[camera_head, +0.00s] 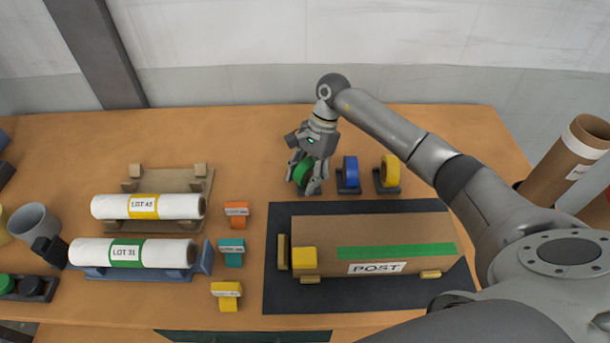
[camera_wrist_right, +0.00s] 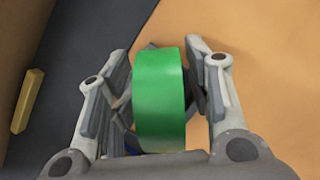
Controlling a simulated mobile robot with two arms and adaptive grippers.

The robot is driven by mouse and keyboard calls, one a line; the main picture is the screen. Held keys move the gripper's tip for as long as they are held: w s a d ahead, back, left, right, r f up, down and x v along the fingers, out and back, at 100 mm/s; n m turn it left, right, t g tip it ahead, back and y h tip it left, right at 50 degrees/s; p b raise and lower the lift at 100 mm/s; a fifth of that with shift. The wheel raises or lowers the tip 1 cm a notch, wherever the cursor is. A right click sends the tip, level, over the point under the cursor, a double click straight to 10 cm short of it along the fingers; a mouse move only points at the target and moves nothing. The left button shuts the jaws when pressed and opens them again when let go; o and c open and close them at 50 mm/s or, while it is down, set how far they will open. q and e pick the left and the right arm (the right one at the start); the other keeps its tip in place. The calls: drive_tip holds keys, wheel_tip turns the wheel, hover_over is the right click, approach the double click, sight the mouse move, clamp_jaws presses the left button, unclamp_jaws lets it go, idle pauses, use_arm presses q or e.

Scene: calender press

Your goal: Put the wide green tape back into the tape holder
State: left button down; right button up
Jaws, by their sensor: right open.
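In the right wrist view the green tape (camera_wrist_right: 160,100) is between the two fingers of my right gripper (camera_head: 307,185). This gripper (camera_wrist_right: 160,110) is open, with a finger on each side of the tape. Small dark parts show beside the tape; I cannot tell whether it sits in a holder slot. Dark tape holders (camera_head: 348,188) stand under the blue tape to the right. My left gripper does not show.
A blue tape (camera_head: 350,170) and a yellow tape (camera_head: 390,168) stand to the right. A cardboard box (camera_head: 335,230) lies on a dark mat (camera_head: 285,305) in front. White rolls (camera_head: 165,207) lie on racks at left.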

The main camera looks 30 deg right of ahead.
sight(310, 160)
drive_tip(key=shift+r+p, duration=0.35)
drive_tip(key=shift+r, duration=0.1)
drive_tip(key=shift+r+p, duration=0.35)
drive_tip(key=shift+p, duration=0.15)
drive_tip(key=shift+w+d+r+b, duration=0.3)
drive_tip(key=shift+d+r+b, duration=0.25)
drive_tip(key=shift+b, duration=0.45)
drive_tip(key=b+v, duration=0.2)
drive_tip(key=v, duration=0.7)
drive_tip(key=shift+s+a+r+b, duration=0.1)
drive_tip(key=shift+a+r+b, duration=0.1)
drive_tip(key=shift+b, duration=0.15)
drive_tip(key=shift+d+r, duration=0.15)
drive_tip(key=shift+r, duration=0.25)
